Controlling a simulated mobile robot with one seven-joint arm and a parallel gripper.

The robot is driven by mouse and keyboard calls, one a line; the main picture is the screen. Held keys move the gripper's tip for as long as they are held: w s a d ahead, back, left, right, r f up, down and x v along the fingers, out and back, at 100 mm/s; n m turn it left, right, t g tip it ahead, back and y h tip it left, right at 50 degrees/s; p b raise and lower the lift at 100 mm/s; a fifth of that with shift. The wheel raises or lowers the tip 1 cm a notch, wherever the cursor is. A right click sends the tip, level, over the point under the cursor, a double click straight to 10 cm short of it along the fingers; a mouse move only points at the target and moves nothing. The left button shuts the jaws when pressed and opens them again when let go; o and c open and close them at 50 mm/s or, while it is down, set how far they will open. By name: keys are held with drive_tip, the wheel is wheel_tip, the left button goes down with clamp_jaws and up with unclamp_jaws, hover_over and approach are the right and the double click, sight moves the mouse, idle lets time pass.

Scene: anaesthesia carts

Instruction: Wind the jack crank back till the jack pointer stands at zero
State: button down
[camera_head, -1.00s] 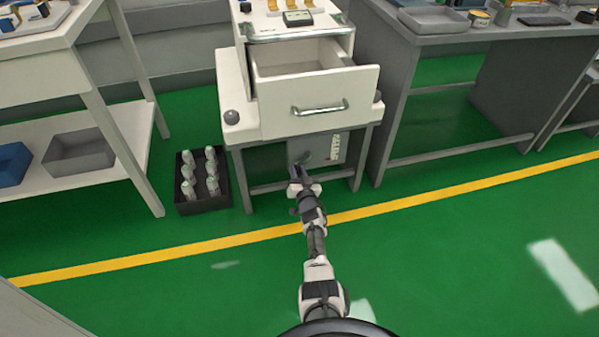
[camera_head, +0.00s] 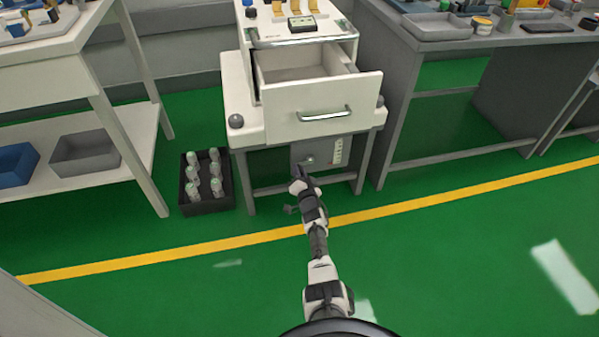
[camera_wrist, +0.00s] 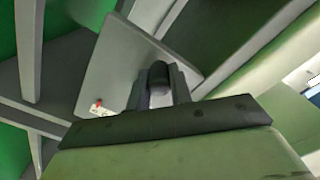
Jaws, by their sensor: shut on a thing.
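The jack panel (camera_head: 322,154) is a grey plate below the cart's open drawer, with a pale scale strip (camera_head: 338,151) on its right side. The crank's hub (camera_head: 309,160) shows as a small round part on the panel. My gripper (camera_head: 303,176) is at the panel's lower left. In the wrist view, my gripper (camera_wrist: 160,88) is shut on the dark, rounded crank knob (camera_wrist: 159,73), in front of the grey panel (camera_wrist: 125,62). A small red mark (camera_wrist: 99,103) shows by a white strip at the panel's edge; I cannot read the pointer's position.
The cart's drawer (camera_head: 320,107) juts out above my gripper. Cart legs (camera_head: 243,183) flank the panel. A black crate (camera_head: 207,205) of bottles stands on the floor to the left. Green floor in front is clear.

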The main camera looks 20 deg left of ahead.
drive_tip(key=c, duration=1.3)
unclamp_jaws()
drive_tip(key=shift+o, duration=0.2)
drive_tip(key=shift+s+d+r+p, duration=0.15)
drive_tip(key=shift+s+d+p, duration=0.25)
drive_tip(key=shift+p, duration=0.3)
drive_tip(key=p+v, duration=0.9)
drive_tip(key=v, duration=0.3)
drive_tip(key=shift+s, duration=0.3)
